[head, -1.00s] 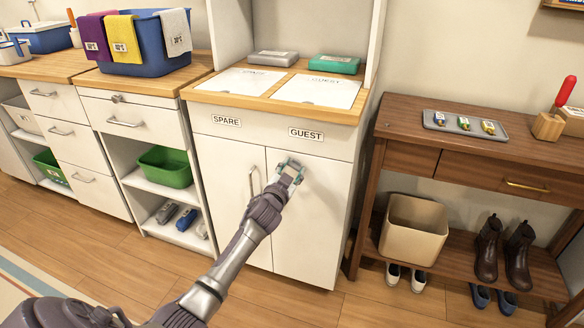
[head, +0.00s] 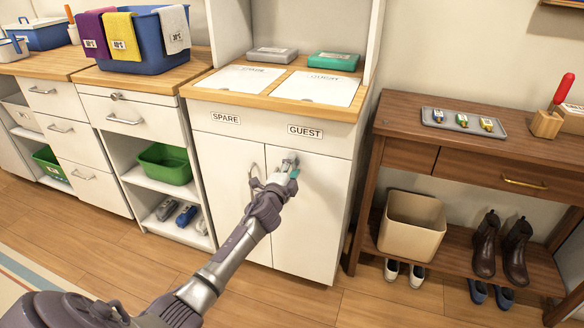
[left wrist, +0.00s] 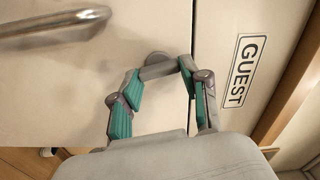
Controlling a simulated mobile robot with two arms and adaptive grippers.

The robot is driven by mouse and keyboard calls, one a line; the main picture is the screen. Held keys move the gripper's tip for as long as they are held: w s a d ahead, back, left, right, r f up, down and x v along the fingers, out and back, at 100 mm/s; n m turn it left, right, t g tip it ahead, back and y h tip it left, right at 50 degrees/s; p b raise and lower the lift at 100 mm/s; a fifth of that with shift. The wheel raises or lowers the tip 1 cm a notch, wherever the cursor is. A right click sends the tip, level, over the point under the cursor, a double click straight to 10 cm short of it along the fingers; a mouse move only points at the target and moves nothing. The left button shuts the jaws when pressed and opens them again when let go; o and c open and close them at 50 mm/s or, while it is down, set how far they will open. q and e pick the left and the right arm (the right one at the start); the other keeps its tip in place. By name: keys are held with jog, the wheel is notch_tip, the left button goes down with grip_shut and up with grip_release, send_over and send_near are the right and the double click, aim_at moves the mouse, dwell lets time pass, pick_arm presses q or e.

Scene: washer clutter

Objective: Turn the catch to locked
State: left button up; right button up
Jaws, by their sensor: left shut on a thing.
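My left gripper (head: 289,165) reaches up to the cabinet front and is shut on the catch. In the left wrist view the teal pads of the gripper (left wrist: 160,78) are at either end of the bar. In the head view the gripper mostly hides the catch. My right gripper is not in view.
A brown side table (head: 400,115) stands at the right. The floor before the cabinet is clear.

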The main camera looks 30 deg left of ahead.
pick_arm(q)
jog(key=shift+f+m, duration=0.1)
jog(key=shift+m, duration=1)
jog(key=o, duration=1.1)
jog(key=shift+o, duration=0.2)
jog(key=v, duration=1.2)
jog(key=shift+d, duration=0.1)
